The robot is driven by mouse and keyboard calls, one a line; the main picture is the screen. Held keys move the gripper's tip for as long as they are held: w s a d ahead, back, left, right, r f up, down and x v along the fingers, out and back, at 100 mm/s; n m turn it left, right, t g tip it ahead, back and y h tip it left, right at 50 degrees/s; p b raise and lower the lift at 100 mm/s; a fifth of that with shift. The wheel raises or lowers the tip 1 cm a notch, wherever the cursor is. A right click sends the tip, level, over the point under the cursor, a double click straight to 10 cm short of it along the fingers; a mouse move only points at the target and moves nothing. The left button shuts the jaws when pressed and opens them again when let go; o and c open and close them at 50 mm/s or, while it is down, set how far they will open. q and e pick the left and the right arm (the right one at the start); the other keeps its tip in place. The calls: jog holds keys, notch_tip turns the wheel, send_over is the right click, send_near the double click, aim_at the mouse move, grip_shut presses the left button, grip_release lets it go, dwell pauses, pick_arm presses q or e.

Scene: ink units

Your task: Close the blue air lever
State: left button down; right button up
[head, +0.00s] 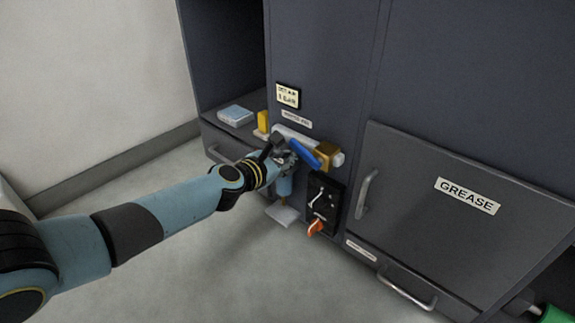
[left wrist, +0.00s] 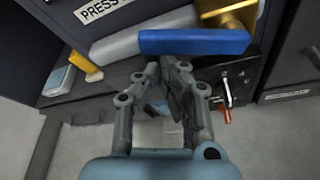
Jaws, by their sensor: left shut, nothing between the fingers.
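The blue air lever (head: 305,153) sits on the pale pipe on the cabinet front, beside a brass valve body (head: 327,154). In the head view it slopes down to the right across the pipe. In the left wrist view the blue lever (left wrist: 195,41) lies across the top of the picture. My left gripper (head: 291,156) is at the lever's left part; it also shows in the left wrist view (left wrist: 174,64), its fingers shut and empty just below the lever. I cannot tell whether they touch it. My right gripper is not in view.
A black switch panel (head: 325,197) with an orange handle (head: 316,227) is below right of the lever. A grey door marked GREASE (head: 410,190) is to the right. A yellow block (head: 263,122) and a pale blue box (head: 235,115) are to the left.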

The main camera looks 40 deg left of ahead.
aim_at(293, 143)
pick_arm(q)
jog(key=r+m+y+p, duration=0.1)
jog(key=r+m, duration=0.1)
jog(key=d+r+m+t+y+p, duration=0.1)
jog(key=r+m, duration=0.1)
jog(key=m, duration=0.1)
jog(key=shift+d, duration=0.1)
jog(key=m, duration=0.1)
jog(key=d+r+m+y, duration=0.1)
jog(key=shift+s+d+r+m+t, duration=0.1)
jog(key=shift+r+m+t, duration=0.15)
jog(key=shift+m+t, duration=0.15)
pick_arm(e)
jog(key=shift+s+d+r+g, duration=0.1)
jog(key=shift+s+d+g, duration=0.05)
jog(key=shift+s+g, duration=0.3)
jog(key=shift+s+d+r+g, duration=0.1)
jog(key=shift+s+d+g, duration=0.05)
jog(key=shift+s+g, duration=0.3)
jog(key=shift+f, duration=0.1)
